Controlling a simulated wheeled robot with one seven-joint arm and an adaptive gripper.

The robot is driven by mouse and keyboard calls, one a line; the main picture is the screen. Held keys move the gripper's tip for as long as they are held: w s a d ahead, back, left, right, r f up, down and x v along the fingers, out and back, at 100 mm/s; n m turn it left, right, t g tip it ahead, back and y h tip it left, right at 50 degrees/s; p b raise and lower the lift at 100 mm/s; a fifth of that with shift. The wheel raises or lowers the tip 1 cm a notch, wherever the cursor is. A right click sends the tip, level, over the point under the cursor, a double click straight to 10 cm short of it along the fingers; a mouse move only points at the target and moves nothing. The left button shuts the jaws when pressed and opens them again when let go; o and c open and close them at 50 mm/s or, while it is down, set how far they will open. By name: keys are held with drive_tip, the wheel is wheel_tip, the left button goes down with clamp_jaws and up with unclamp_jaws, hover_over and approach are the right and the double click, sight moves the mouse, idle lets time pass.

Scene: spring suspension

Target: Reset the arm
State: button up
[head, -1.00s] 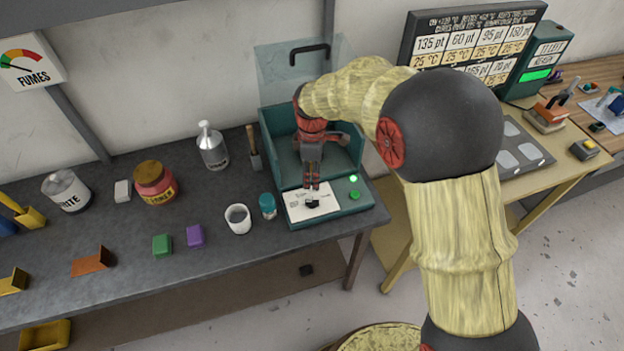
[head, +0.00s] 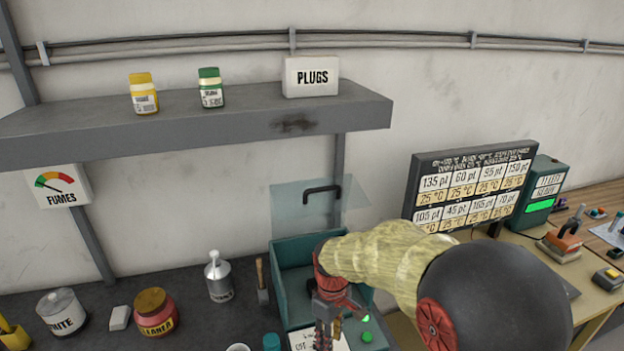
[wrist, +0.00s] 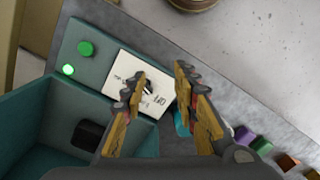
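My arm reaches in from the right in the head view. My gripper (head: 324,338) is over the front panel of a teal box, with its tips near the bottom edge of the picture. In the wrist view my gripper (wrist: 160,76) has its two fingers apart, with nothing between them. Beyond the fingertips is a white panel (wrist: 124,66) with a black knob (wrist: 149,88), partly hidden by the left finger. A gap shows between the fingers; contact with the knob cannot be told.
The teal box (head: 288,247) has its clear lid (head: 350,205) raised, with a black handle. A green button (wrist: 86,48) and lit lamp (wrist: 68,70) are beside the panel. A bottle (head: 219,280) and red jar (head: 155,312) stand left. A grey shelf (head: 240,120) hangs above.

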drive_tip(key=s+d+r+m+t+b, duration=0.3)
drive_tip(key=s+d+r+m, duration=0.2)
drive_tip(key=s, duration=0.5)
drive_tip(key=s+d+r+m+t+b, duration=0.3)
drive_tip(key=s+d+r+m, duration=0.2)
drive_tip(key=s+d+r, duration=0.4)
drive_tip(key=shift+s+b, duration=0.35)
drive_tip(key=shift+s, duration=0.7)
drive_tip(key=shift+d, duration=0.1)
drive_tip(key=shift+c, duration=0.6)
